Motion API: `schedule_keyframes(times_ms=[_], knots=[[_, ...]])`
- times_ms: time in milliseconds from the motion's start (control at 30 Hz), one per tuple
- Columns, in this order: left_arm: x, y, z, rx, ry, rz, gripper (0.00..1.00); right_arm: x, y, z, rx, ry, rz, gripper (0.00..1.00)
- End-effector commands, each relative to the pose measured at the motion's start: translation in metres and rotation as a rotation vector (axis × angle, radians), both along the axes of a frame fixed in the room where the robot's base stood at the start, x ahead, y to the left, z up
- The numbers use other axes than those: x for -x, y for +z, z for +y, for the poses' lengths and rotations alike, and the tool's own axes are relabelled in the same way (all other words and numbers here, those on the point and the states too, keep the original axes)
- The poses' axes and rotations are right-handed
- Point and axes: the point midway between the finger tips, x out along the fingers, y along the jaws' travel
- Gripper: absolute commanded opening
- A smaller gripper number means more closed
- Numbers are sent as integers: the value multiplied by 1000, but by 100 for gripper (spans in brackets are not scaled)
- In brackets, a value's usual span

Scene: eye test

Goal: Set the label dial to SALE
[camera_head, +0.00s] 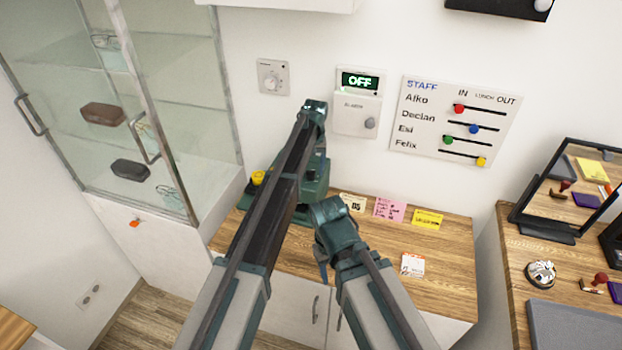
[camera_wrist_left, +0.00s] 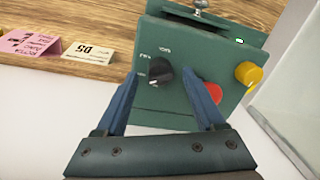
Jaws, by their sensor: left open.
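The green label machine (camera_head: 318,172) stands at the back left of the wooden counter, partly hidden behind my left arm. In the left wrist view its face (camera_wrist_left: 170,30) fills the middle, with a black dial (camera_wrist_left: 161,75) that has small white labels around it. The labels are too small to read surely, and I cannot tell which one the dial points at. My left gripper (camera_wrist_left: 163,78) is open, its two blue fingers on either side of the dial. I cannot tell whether they touch it. My left arm mostly hides that gripper in the head view.
A red button (camera_wrist_left: 214,93) is close by the right finger, and a yellow knob (camera_wrist_left: 249,74) is farther right. Cards, such as a pink one (camera_head: 390,209), stand on the counter (camera_head: 450,260). A glass cabinet (camera_head: 60,75) is on the left. A wall panel (camera_head: 358,115) reads OFF.

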Motion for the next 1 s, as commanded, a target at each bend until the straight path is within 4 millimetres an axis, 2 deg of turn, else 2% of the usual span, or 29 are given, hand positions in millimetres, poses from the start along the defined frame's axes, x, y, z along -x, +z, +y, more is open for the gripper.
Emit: schedule_keyframes(times_ms=[33, 100, 400, 700, 800, 1000], knots=[[0, -8, 0, 0, 0, 0, 71, 0, -8, 0, 0, 0, 0, 50], [0, -10, 1, 0, 0, 0, 71, 0, -10, 0, 0, -1, 0, 50], [0, -9, 1, 0, 0, 0, 69, 0, -9, 0, 0, -1, 0, 50], [0, -9, 0, 0, 0, 0, 15, 0, -9, 0, 0, -1, 0, 50], [0, -9, 0, 0, 0, 0, 0, 0, -9, 0, 0, -1, 0, 50], [0, -9, 0, 0, -7, 0, 0, 0, -9, 0, 0, -1, 0, 50]])
